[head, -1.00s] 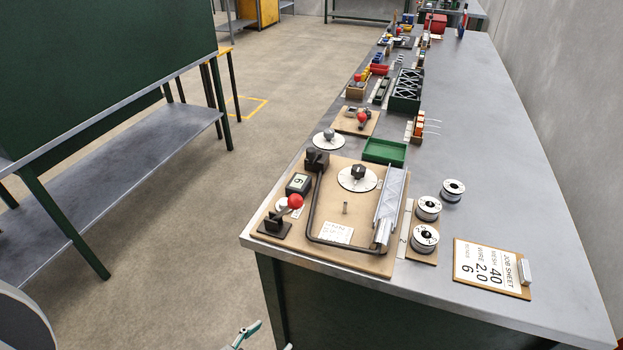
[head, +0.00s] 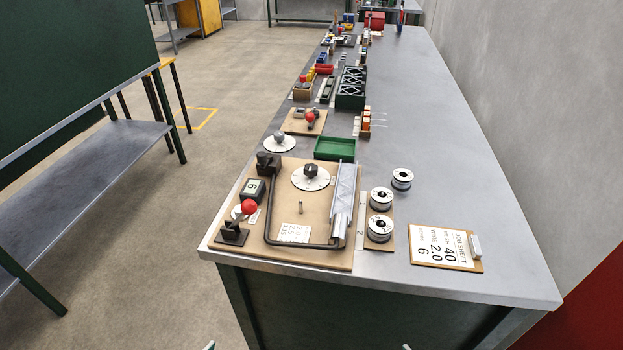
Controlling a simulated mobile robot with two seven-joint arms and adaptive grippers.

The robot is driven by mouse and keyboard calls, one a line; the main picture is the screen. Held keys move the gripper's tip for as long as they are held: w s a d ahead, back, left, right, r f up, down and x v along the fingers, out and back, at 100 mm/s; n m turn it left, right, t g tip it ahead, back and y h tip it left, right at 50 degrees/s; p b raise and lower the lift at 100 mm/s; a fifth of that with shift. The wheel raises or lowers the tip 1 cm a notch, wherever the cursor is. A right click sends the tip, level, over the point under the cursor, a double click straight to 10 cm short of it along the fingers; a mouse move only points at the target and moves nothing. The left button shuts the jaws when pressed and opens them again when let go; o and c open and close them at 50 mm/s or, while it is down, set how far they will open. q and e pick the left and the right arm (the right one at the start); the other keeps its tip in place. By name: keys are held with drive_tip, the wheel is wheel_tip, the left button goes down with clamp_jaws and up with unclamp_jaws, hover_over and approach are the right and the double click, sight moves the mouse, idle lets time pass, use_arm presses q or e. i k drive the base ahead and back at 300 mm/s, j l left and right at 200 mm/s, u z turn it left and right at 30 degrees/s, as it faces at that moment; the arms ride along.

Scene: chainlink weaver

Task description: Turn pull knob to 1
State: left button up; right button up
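A dark knob (head: 311,171) stands on a round white dial (head: 311,184) at the back of the tan board (head: 270,210) in the head view. A second, grey knob (head: 278,136) on a white disc (head: 279,146) is just behind the board. I cannot read which is marked pull, or the dial settings.
The board also carries a red-ball lever (head: 249,207), a dark bent bar (head: 268,215), a small display box (head: 253,190) and a silver channel (head: 343,200). Wire spools (head: 380,228) and a job sheet (head: 444,247) lie to the right. The bench's right side is clear.

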sight(310, 170)
drive_tip(key=i+j+z, duration=0.1)
drive_tip(key=j+z, duration=0.35)
drive_tip(key=j, duration=0.55)
drive_tip(key=k+j+z, duration=0.1)
drive_tip(key=j+z, duration=0.35)
drive_tip(key=j, duration=0.5)
